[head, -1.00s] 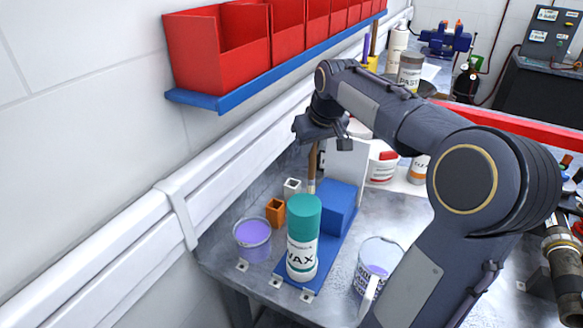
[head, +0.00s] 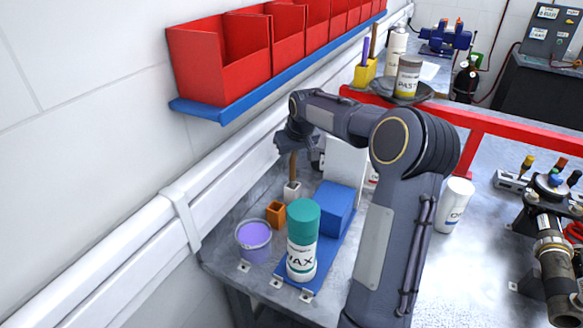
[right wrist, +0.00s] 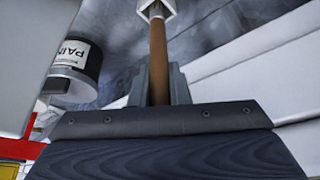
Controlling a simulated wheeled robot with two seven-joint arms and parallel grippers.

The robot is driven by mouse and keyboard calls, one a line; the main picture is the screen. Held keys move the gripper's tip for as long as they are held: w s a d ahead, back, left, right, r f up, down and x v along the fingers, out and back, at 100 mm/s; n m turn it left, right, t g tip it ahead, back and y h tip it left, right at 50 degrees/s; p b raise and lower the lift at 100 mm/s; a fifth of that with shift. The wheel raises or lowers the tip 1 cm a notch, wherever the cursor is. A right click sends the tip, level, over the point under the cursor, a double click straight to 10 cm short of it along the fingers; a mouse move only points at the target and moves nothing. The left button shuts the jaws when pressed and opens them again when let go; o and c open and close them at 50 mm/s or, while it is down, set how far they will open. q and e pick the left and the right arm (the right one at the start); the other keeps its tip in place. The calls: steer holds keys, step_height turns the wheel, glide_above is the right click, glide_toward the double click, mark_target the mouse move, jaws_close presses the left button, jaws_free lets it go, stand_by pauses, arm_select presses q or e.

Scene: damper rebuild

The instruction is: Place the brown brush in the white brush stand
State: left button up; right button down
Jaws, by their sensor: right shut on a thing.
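My right gripper (head: 293,150) is shut on the brown brush (head: 292,166), held upright with its handle between the fingers. The brush's lower end meets the small white brush stand (head: 292,193) in the head view. In the right wrist view the brown handle (right wrist: 158,60) runs to a metal ferrule at the mouth of the white stand (right wrist: 171,8). The tip appears to be at or inside the opening; how deep, I cannot tell. My left gripper is not in view.
An orange holder (head: 275,214) stands beside the white stand. A purple pot (head: 253,240), a green-capped wax bottle (head: 302,250) and a blue block (head: 335,207) are close by. Red bins (head: 215,65) hang on a blue shelf rail above left.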

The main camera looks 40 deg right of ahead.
mark_target(292, 167)
steer(key=shift+f, duration=2.35)
steer(key=c, duration=1.4)
jaws_free()
steer(key=shift+o, duration=0.2)
steer(key=shift+r, duration=0.25)
steer(key=v, duration=1.1)
steer(key=shift+s+r+b, duration=0.3)
steer(key=shift+r, duration=0.05)
